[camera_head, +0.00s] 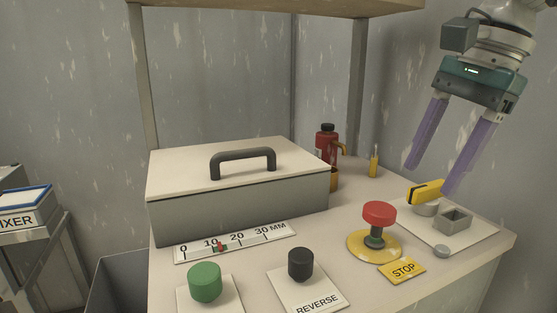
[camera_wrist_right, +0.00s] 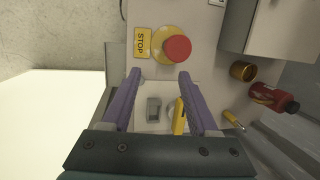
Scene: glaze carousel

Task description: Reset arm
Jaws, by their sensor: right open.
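My right gripper (camera_head: 430,180) is open and empty, held in the air above the right end of the worktop. Its two purple fingers point down and stand wide apart. My left gripper is not in view.
A red stop button (camera_head: 379,213) rises in front of the plate, beside a STOP label (camera_head: 402,271). A lidded grey box (camera_head: 240,205), a green knob (camera_head: 205,282) and a black REVERSE knob (camera_head: 301,264) stand left. A red bottle (camera_head: 325,146) stands behind. Shelf posts rise at the back.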

